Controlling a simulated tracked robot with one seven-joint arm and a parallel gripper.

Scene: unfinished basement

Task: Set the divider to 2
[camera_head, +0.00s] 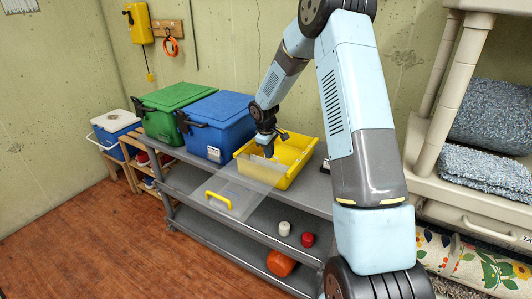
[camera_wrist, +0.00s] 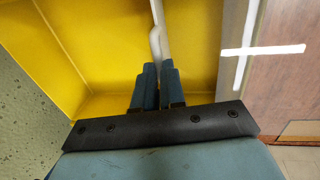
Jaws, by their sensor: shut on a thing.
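A yellow bin (camera_head: 303,165) sits on the grey bench, and its yellow walls fill much of the wrist view (camera_wrist: 60,60). A clear panel (camera_head: 240,182) with a yellow handle (camera_head: 218,200) reaches out from the bin's front over the bench edge. My gripper (camera_head: 268,150) is down at the bin's left part. In the wrist view my gripper (camera_wrist: 156,68) is shut on the top of a thin pale divider (camera_wrist: 157,30), which stands between yellow walls. I cannot read any slot numbers, and the divider's lower edge is hidden.
A blue cooler (camera_head: 218,125) and a green cooler (camera_head: 172,110) stand left of the bin on the grey bench (camera_head: 190,160). A white cup (camera_head: 284,228), a red one (camera_head: 307,239) and an orange object (camera_head: 281,263) lie on lower shelves. A beige shelf unit (camera_head: 460,190) stands right.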

